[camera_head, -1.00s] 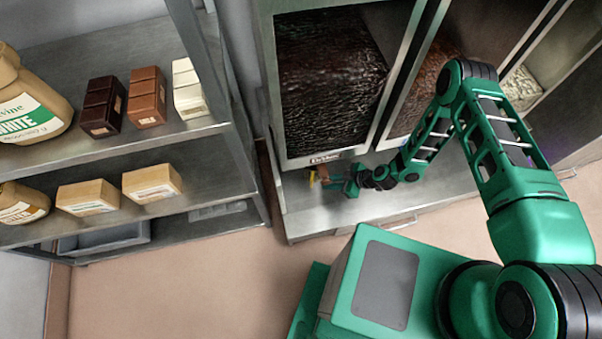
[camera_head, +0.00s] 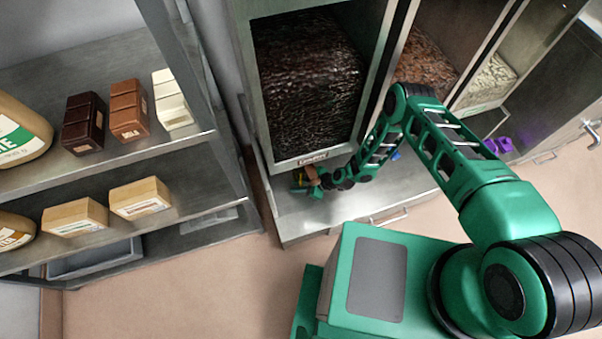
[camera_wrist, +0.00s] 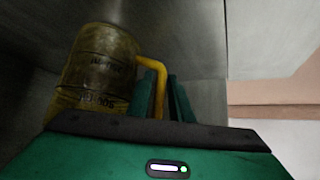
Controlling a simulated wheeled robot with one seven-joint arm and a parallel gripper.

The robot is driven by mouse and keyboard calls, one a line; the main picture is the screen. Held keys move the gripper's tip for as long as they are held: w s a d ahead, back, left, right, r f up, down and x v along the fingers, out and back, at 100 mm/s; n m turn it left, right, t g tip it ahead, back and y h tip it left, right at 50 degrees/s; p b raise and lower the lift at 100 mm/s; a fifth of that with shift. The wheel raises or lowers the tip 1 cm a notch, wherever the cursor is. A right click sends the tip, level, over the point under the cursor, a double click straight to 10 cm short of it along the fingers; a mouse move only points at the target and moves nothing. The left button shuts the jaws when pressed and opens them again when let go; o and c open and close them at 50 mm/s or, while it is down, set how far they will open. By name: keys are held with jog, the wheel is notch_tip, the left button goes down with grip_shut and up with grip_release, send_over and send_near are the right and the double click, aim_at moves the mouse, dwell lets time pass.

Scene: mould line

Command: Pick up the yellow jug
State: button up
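The yellow jug (camera_wrist: 98,65), worn and dark with printed lettering, stands at the left in the wrist view. Its yellow handle (camera_wrist: 159,82) sticks out to the right. The fingers of my gripper (camera_wrist: 164,98) reach up with the handle between them. Whether they press on it is unclear. In the head view my gripper (camera_head: 322,182) is small, at the steel counter below the dark-filled dispenser. The jug is mostly hidden or too small to make out there.
The dispenser (camera_head: 312,85) of dark chocolate rises above the counter (camera_head: 283,212). Dispensers of brown and white pieces stand to its right. A steel shelf (camera_head: 190,144) with chocolate blocks, boxes and jars is at left. Small purple things (camera_head: 499,145) lie at right. Floor between is clear.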

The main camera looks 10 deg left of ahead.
jog(key=shift+x, duration=0.8)
jog(key=shift+c, duration=0.2)
grip_shut()
dwell(0.7)
